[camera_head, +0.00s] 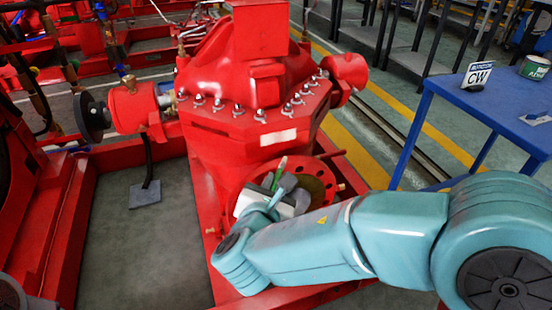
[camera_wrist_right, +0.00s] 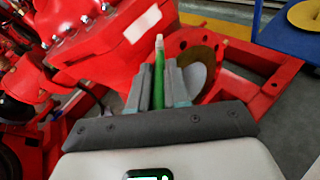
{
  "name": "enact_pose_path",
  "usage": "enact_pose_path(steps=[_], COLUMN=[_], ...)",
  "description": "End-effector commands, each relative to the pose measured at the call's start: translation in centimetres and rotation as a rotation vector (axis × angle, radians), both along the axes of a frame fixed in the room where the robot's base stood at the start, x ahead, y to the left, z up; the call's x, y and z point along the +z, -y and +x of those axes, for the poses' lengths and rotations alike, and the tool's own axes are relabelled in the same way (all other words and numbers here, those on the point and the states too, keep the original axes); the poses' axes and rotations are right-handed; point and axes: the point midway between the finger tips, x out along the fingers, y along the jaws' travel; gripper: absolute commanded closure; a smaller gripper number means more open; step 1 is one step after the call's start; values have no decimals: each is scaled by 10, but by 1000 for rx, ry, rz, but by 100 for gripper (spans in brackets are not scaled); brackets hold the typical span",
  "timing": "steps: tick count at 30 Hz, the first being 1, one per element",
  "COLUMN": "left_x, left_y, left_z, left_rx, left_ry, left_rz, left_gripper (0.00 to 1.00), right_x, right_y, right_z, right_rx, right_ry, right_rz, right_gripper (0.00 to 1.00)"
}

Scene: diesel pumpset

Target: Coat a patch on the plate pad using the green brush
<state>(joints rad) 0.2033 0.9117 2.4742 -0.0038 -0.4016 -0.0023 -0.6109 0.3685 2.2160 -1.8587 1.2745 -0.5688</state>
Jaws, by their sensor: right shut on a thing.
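My right gripper (camera_head: 277,184) is in front of the red pump's round flange (camera_head: 325,171), at the end of my teal arm. It is shut on the green brush (camera_head: 281,167), whose green shaft and pale end point up and away. In the right wrist view, the brush (camera_wrist_right: 159,75) stands between the two grey fingers of the gripper (camera_wrist_right: 160,85). The flange (camera_wrist_right: 225,54) with its olive inner face is just beyond them; I cannot tell whether the brush touches anything. I cannot make out for certain which surface is the plate pad. My left gripper is not in view.
The large red pump (camera_head: 250,80) fills the middle, on a red frame (camera_head: 202,225). A grey square (camera_head: 145,194) lies on the floor at left.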

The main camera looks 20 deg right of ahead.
Motion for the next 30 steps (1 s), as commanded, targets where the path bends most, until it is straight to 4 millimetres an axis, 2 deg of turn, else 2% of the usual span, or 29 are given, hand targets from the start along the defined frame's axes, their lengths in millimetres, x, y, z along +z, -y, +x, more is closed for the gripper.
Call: enact_pose_path(steps=[10,17,30], left_x=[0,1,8], left_y=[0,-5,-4], left_z=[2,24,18], left_rx=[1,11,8], left_ry=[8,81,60], left_rz=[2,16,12], left_gripper=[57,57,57], right_x=[0,0,1], right_y=[0,0,-2], right_z=[0,1,58], right_rx=[0,0,-1], right_ry=[0,0,1], right_rz=[0,0,0], right_gripper=[100,100,100])
